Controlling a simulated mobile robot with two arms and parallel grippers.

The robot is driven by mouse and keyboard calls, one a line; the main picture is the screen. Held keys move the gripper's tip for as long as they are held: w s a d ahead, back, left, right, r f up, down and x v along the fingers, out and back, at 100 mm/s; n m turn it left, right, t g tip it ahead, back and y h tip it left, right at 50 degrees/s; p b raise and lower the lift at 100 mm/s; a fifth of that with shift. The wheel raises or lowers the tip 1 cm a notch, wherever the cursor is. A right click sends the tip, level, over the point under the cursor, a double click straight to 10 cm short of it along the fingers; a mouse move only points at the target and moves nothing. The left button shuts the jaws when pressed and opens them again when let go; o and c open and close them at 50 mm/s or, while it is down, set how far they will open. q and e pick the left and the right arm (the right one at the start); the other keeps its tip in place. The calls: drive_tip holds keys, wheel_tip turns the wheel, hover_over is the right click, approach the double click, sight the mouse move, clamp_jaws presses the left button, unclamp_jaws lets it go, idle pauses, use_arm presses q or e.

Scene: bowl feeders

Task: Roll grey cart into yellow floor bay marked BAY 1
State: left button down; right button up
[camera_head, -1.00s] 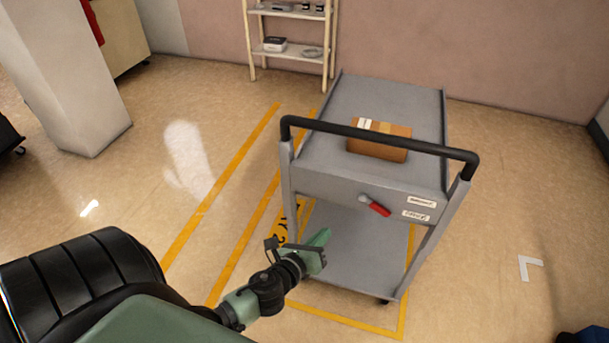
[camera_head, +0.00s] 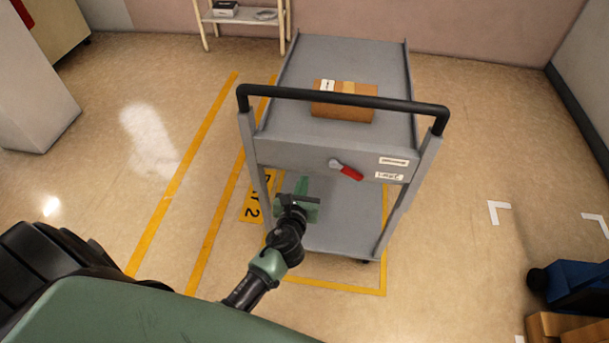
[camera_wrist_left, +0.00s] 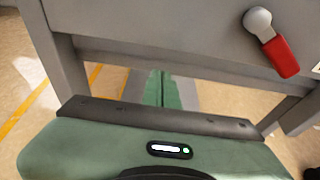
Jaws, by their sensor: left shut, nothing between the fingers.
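The grey cart (camera_head: 330,155) stands with its black handle bar (camera_head: 345,98) toward me. It stands over a yellow-outlined floor bay (camera_head: 335,287). The bay's yellow label (camera_head: 252,205) is partly hidden but shows a 2; I read no BAY 1 marking. A red-handled lever (camera_head: 346,170) is on the cart's front panel and also shows in the left wrist view (camera_wrist_left: 272,42). My left gripper (camera_head: 301,187) is shut and empty, below that panel, in front of the lower shelf; its fingertips show in the wrist view (camera_wrist_left: 160,77). I cannot tell if it touches the cart. My right gripper is out of view.
A cardboard box (camera_head: 343,101) lies on the cart's top. Yellow lines (camera_head: 185,170) run along the floor to the left. A shelf rack (camera_head: 240,15) stands behind. A blue object (camera_head: 575,285) is at the lower right.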

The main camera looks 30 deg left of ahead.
use_arm(q)
drive_tip(key=w, duration=0.2)
drive_tip(key=shift+w+a, duration=0.4)
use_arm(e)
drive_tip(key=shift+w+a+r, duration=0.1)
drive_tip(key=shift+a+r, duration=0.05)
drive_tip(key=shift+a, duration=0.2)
use_arm(q)
drive_tip(key=shift+r, duration=0.1)
drive_tip(key=shift+w, duration=0.1)
